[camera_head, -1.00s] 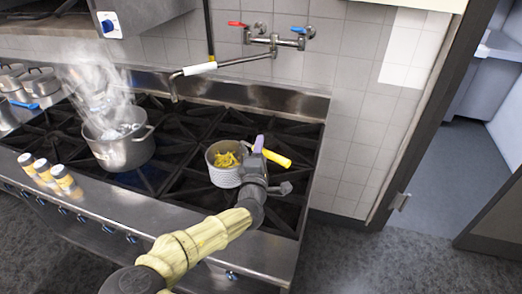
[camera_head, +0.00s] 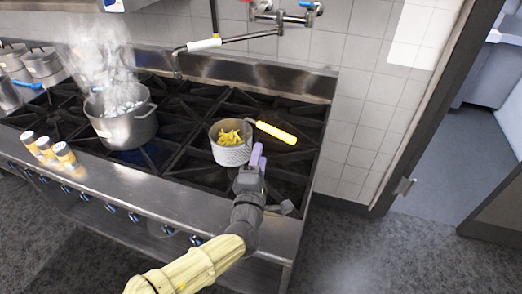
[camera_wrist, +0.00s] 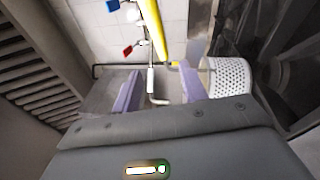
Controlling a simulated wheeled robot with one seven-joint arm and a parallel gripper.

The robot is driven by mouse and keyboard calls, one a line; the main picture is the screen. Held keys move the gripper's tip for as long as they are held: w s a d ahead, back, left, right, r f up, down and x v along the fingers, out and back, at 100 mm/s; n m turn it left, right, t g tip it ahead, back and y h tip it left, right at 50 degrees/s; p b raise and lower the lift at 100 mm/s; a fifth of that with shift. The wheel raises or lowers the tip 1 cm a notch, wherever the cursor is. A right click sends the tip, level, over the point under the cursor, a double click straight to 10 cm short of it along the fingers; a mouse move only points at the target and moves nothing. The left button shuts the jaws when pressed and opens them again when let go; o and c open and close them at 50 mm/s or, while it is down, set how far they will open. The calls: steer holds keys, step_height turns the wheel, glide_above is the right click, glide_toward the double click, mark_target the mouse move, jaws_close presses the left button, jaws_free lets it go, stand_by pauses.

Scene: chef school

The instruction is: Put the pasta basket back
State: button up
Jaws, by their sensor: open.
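The pasta basket (camera_head: 231,156) is a perforated metal basket with yellow pasta in it and a yellow handle (camera_head: 276,133) pointing right. It stands on the dark stove grates at the right end of the range. My gripper (camera_head: 257,160) is just in front and to the right of the basket, below the handle in the picture. In the wrist view my gripper (camera_wrist: 160,88) shows two purple fingers spread apart with nothing between them. There the basket (camera_wrist: 229,77) is beside the right finger, and the handle (camera_wrist: 154,30) runs up beyond the fingers.
A steaming pot (camera_head: 122,129) stands on the grates to the left. Several jars (camera_head: 47,149) line the stove's front edge. A wall faucet (camera_head: 230,40) hangs over the back. Grates around the basket are clear. A doorway is at right.

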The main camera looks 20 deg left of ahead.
steer(key=shift+s, duration=0.2)
stand_by(0.6)
steer(key=w+d+f+m+g+h, duration=0.45)
steer(key=d+f, duration=0.35)
steer(key=d, duration=0.2)
steer(key=s+d+f+m+g, duration=0.6)
steer(key=d+f+m+g, duration=0.35)
steer(key=d, duration=0.25)
steer(key=s+d+r+m+g+y, duration=0.1)
steer(key=s+d+r+m, duration=0.2)
steer(key=r, duration=0.3)
steer(key=s+d+r+m+g+y, duration=0.1)
steer(key=s+d+r+m+g, duration=0.1)
steer(key=s+d+r+m, duration=0.1)
step_height(320, 180, up, 3)
steer(key=s+d, duration=0.1)
steer(key=s, duration=0.1)
steer(key=shift+s+r+m+y, duration=0.15)
steer(key=shift+s+m+y, duration=0.15)
steer(key=shift+s+y, duration=0.05)
steer(key=shift+d, duration=0.1)
